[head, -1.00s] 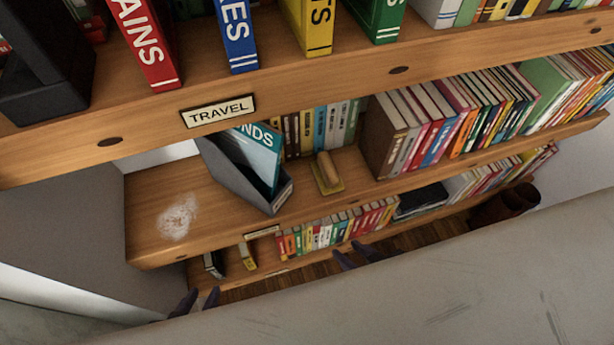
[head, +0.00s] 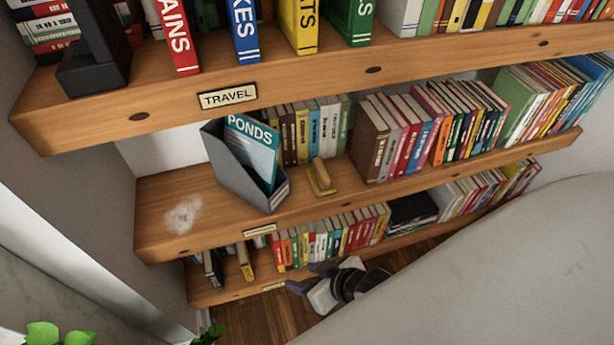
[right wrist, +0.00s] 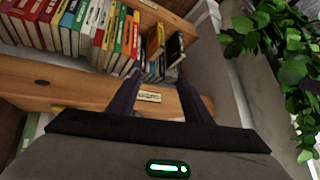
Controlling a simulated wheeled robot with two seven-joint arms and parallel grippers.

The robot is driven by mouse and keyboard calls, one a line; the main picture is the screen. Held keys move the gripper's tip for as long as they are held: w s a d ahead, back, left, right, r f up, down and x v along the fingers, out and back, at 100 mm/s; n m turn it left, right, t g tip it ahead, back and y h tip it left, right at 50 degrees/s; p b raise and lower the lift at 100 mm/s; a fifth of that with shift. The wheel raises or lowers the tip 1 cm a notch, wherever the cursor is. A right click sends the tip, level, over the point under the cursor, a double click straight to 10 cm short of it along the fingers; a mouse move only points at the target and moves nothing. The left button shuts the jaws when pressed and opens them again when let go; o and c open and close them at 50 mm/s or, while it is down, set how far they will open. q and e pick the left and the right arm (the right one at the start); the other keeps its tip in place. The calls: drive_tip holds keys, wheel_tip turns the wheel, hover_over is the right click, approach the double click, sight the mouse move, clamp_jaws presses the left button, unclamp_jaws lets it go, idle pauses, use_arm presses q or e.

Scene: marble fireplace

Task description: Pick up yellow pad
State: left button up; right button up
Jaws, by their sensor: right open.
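The yellow pad (head: 321,178) lies on the middle shelf in the head view, with a wooden block or handle on top. It is just right of the grey file box. My right gripper (head: 308,277) is low in front of the shelves, below the pad and apart from it. In the right wrist view its two dark fingers (right wrist: 158,88) are spread with nothing between them. The pad cannot be made out in the right wrist view. My left gripper is not in view.
A grey file box (head: 228,172) holding a teal "PONDS" book stands left of the pad. Several upright books (head: 315,130) are behind it, and more books (head: 372,140) stand to its right. A whitish smudge (head: 183,215) marks the bare shelf at left. Green leaves (right wrist: 275,40) show at right in the wrist view.

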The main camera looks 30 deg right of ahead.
drive_tip(key=w+d+r+g+h+b, duration=0.15)
drive_tip(key=w+d, duration=0.35)
drive_tip(key=w, duration=0.5)
wheel_tip(320, 180, up, 10)
drive_tip(key=m+g+h, duration=0.2)
drive_tip(key=m, duration=0.2)
hover_over(322, 167)
drive_tip(key=s, duration=0.2)
drive_tip(key=shift+s+a, duration=0.1)
drive_tip(key=shift+a, duration=0.35)
drive_tip(key=shift+b+x, duration=0.3)
drive_tip(key=shift+x, duration=0.8)
drive_tip(key=shift+h, duration=0.25)
drive_tip(key=shift+x, duration=2.55)
drive_tip(key=shift+s+d, duration=0.1)
drive_tip(key=shift+s, duration=0.1)
clamp_jaws()
